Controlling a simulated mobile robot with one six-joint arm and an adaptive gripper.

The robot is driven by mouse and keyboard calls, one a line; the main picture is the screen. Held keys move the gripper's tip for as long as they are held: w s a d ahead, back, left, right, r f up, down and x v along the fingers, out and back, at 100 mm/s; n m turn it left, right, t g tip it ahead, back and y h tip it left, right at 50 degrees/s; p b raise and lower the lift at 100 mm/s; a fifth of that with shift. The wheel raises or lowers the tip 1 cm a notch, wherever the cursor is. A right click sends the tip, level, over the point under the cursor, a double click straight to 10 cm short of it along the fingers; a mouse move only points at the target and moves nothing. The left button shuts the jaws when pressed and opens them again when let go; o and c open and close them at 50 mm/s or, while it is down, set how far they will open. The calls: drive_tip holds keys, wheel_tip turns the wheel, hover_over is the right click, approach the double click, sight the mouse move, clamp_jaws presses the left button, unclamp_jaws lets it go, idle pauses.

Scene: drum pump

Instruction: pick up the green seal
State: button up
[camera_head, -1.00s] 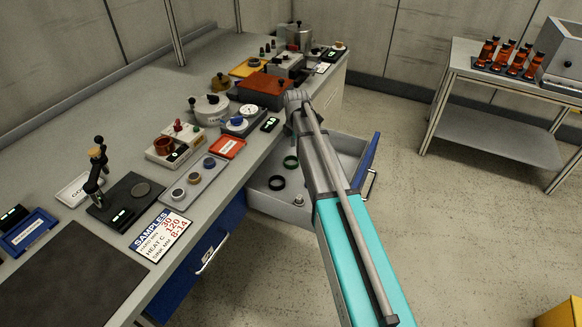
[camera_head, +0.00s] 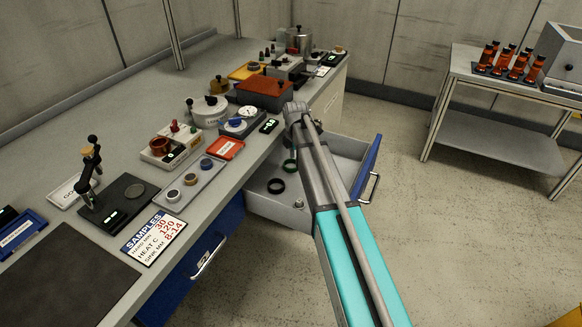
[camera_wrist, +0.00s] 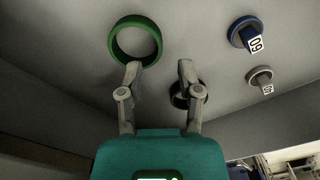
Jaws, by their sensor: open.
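The green seal (camera_wrist: 114,42) is an upright-looking ring lying in the open drawer, at the upper left of the wrist view. In the head view only part of the green seal (camera_head: 290,165) shows beside my arm. My gripper (camera_wrist: 160,68) is open and empty in the wrist view. Its left fingertip overlaps the lower right of the green ring in the picture; I cannot tell whether they touch. A black ring (camera_wrist: 180,98) lies behind the right finger, partly hidden. In the head view the gripper itself is hidden behind my arm.
The open drawer (camera_head: 270,206) also holds a blue part tagged 60 (camera_wrist: 240,28) and a small grey part (camera_wrist: 258,75). The drawer walls surround them. The bench (camera_head: 110,215) at the left carries a samples sign (camera_head: 152,237) and several instruments. A cart (camera_head: 500,145) stands at right.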

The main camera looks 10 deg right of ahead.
drive_tip(key=shift+f, duration=0.15)
drive_tip(key=shift+a+f+b, duration=0.1)
drive_tip(key=shift+f+b, duration=2.4)
drive_tip(key=shift+b, duration=0.15)
clamp_jaws()
